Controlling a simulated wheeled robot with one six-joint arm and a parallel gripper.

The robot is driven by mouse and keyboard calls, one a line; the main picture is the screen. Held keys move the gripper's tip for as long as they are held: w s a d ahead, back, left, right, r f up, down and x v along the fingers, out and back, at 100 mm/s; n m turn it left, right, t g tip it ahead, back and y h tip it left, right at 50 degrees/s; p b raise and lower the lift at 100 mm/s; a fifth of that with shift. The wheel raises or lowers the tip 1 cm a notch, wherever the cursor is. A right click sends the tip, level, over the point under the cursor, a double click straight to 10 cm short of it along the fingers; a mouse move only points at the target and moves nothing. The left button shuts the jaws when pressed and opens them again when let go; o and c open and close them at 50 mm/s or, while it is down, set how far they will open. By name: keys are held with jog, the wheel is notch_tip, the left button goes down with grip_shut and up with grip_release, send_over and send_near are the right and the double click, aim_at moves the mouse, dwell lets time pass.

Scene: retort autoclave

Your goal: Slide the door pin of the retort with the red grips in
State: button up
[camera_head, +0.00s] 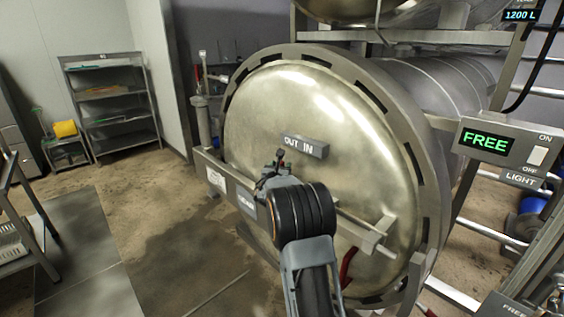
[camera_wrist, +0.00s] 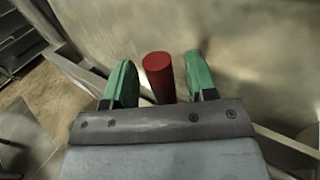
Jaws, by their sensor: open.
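The retort's round metal door (camera_head: 320,110) fills the middle of the head view, shut-looking against its slotted ring. A block marked "OUT IN" (camera_head: 304,147) sits on the door. In the wrist view a red cylindrical grip (camera_wrist: 158,76) stands between the two green fingers of my gripper (camera_wrist: 160,62). The fingers are open, with a gap on both sides of the grip. In the head view my gripper (camera_head: 279,158) is in front of the door, just below-left of the block. My arm hides the red grip there. A rod (camera_head: 357,222) runs to a bracket (camera_head: 376,238) at lower right.
A red curved handle (camera_head: 347,266) shows low on the door. A control box reading "FREE" (camera_head: 485,140) is at right. A grey beam (camera_head: 222,176) crosses the door's left side. Shelves (camera_head: 108,92) stand at the back left; floor between is clear.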

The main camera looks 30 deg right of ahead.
jog(key=shift+p+x, duration=0.3)
jog(key=shift+x, duration=1)
jog(key=shift+c, duration=0.3)
grip_shut()
